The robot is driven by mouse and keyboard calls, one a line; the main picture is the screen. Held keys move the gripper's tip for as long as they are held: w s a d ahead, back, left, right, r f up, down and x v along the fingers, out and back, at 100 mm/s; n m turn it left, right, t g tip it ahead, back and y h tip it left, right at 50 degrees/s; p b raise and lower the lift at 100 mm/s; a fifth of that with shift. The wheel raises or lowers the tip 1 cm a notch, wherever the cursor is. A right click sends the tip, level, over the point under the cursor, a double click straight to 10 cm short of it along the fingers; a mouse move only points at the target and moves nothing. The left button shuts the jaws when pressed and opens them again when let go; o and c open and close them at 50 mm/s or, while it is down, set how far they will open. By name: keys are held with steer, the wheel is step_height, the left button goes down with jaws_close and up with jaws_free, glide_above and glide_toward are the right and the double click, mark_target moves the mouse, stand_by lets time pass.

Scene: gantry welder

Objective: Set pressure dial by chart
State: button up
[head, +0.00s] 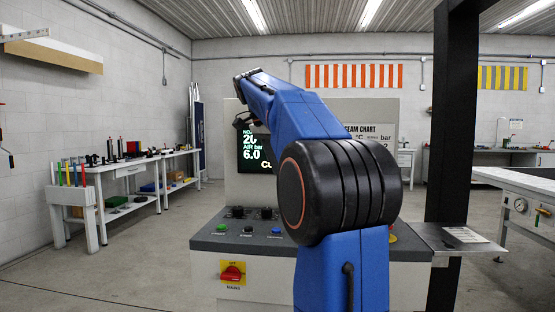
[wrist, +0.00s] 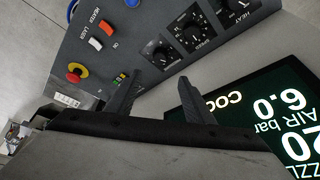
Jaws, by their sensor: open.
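My gripper (wrist: 160,77) is open and empty in the wrist view, its two fingers apart above the console. In the head view it is small and dark (head: 243,119), before the display. Three black dials lie beyond the fingertips in the wrist view: one nearest the fingers (wrist: 160,53), one marked SPEED (wrist: 192,32) and one marked HEAT (wrist: 234,6). I cannot read the nearest dial's label or see a pressure label. The display (head: 257,155) reads AIR bar 6.0. The seam chart (head: 372,130) is largely hidden behind my arm; its values are unreadable.
The wrist view shows a red stop button (wrist: 76,73), an orange switch (wrist: 96,43) and a white switch (wrist: 107,28) on the console. The head view shows a red mains switch (head: 232,273), a dark post (head: 452,120) at right and a workbench (head: 135,170) at left.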

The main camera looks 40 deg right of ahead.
steer(key=shift+v, duration=1.4)
